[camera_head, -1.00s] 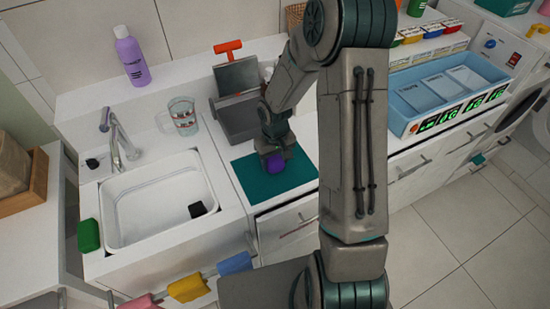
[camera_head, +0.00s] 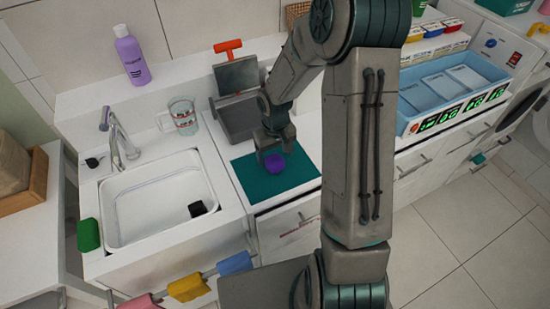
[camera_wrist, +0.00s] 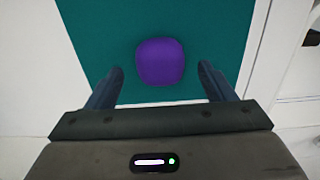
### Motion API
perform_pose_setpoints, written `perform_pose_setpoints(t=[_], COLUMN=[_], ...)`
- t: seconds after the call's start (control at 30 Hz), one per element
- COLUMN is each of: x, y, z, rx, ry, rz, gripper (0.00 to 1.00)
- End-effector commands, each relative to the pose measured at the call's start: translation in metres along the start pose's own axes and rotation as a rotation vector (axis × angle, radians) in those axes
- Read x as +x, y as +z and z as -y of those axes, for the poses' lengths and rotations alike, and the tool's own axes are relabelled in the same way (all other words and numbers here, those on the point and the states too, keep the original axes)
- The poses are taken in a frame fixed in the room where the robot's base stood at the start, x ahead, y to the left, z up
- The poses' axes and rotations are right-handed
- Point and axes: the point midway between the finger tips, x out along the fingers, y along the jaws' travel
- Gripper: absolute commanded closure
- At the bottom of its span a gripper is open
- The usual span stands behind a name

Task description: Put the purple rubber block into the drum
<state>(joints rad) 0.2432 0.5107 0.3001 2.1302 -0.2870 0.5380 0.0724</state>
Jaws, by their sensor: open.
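The purple rubber block (camera_head: 275,165) lies on the teal mat (camera_head: 250,184) on the counter right of the sink. My gripper (camera_head: 273,148) is open just above and behind it in the head view. In the wrist view the block (camera_wrist: 160,62) appears between the tips of my open gripper (camera_wrist: 162,72), with a gap on each side. The jaws hold nothing. A white front-loading machine (camera_head: 502,38) stands at the right edge; its round door (camera_head: 541,125) is partly cut off, and the inside of the drum cannot be made out.
A grey open box (camera_head: 240,120) stands behind the mat. A glass mug (camera_head: 183,117), a faucet (camera_head: 116,140) and a white sink (camera_head: 158,208) are to the left. A blue tray (camera_head: 455,88) sits on the counter to the right. The floor (camera_head: 440,230) at the right is clear.

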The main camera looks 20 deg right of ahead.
Motion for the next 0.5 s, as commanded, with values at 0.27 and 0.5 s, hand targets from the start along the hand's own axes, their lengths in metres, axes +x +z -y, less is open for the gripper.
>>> perform_pose_setpoints(t=[0.27, 0.5], x=[-0.057, -0.087], y=[-0.001, -0.001], z=[-0.001, -0.001], rx=[0.002, 0.0], ry=[0.002, 0.001], rz=[-0.006, -0.002], gripper=[0.24, 0.24])
